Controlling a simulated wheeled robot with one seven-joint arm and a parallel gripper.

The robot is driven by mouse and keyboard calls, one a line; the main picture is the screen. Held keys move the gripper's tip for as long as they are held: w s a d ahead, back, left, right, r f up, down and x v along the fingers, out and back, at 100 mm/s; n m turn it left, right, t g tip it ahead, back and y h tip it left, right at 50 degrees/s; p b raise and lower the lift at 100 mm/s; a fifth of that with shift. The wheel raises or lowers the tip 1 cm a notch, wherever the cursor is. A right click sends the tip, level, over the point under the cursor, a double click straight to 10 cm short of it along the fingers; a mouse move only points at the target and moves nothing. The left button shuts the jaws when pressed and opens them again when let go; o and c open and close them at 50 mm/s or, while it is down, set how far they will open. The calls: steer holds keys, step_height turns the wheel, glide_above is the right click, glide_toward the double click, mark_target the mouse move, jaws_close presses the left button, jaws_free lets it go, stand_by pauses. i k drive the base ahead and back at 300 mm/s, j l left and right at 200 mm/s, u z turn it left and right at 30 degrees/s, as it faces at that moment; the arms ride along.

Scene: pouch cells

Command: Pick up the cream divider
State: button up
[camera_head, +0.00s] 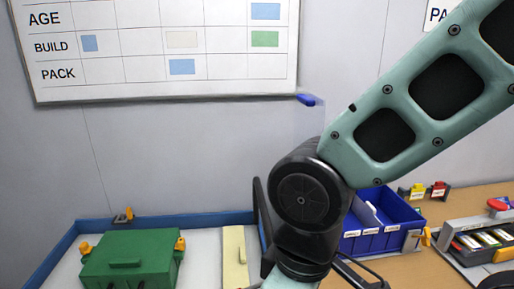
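The cream divider (235,258) is a pale flat upright strip on the light worktop at lower centre. It stands between the green box and my arm, and its lower end is cut off by the picture's bottom edge. My arm comes in from the upper right and bends down just right of the divider. The fingers of my gripper are below the picture and do not show, so I cannot tell how they stand to the divider.
A green box (130,262) with orange latches sits to the left. A blue border (72,240) edges the worktop. Right of my arm are a blue compartment bin (402,215) and a grey tray (470,257) with a red knob. A whiteboard (150,92) hangs behind.

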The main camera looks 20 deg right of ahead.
mark_target(365, 212)
steer(key=i+z, duration=0.1)
steer(key=z, duration=0.35)
steer(key=k+l+z, duration=0.25)
steer(key=k+z, duration=0.25)
steer(key=i+l+u, duration=0.2)
steer(key=u, duration=0.3)
steer(key=i+l+u, duration=0.25)
steer(key=u, duration=0.25)
